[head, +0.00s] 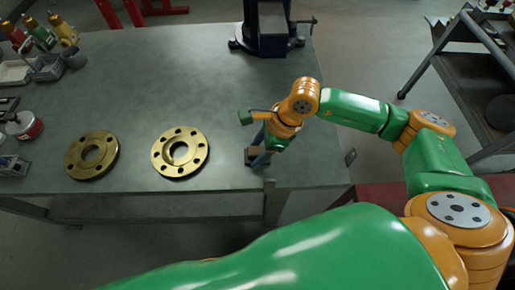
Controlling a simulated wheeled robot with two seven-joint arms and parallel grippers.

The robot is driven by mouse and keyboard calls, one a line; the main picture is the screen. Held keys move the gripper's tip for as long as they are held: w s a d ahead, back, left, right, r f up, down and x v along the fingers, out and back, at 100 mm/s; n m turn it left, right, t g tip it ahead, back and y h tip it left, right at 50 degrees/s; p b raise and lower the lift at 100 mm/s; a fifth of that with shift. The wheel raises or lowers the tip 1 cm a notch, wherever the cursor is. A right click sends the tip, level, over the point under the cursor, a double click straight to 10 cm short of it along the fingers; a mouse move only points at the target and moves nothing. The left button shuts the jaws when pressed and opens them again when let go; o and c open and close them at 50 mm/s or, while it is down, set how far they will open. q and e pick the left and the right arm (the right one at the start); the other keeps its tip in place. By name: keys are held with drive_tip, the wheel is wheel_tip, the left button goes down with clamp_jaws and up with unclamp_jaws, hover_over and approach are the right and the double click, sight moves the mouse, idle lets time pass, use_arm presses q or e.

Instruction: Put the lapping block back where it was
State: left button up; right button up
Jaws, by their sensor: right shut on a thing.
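My right gripper (258,152) is near the right front corner of the grey workbench (200,85). It points down and is shut on a small brown-grey block (252,156), which looks like the lapping block. The gripper hides part of the block, and I cannot tell whether the block touches the bench top. Two brass flanges with bolt holes lie flat to the left: the nearer flange (160,152) and the farther-left flange (70,160). My left gripper is out of view.
A dark blue vise (268,35) stands at the bench's back edge. Bottles in a caddy (45,65), a red-and-white tin (25,126) and small items crowd the left end. A dark cart (480,90) stands at the right. The bench middle is clear.

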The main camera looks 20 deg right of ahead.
drive_tip(key=o, duration=1.3)
drive_tip(key=shift+r+p, duration=0.35)
drive_tip(key=shift+p, duration=0.1)
drive_tip(key=b+v, duration=0.2)
drive_tip(key=v, duration=0.9)
drive_tip(key=shift+s+d+r, duration=0.1)
drive_tip(key=shift+d+r, duration=0.05)
drive_tip(key=shift+r, duration=0.15)
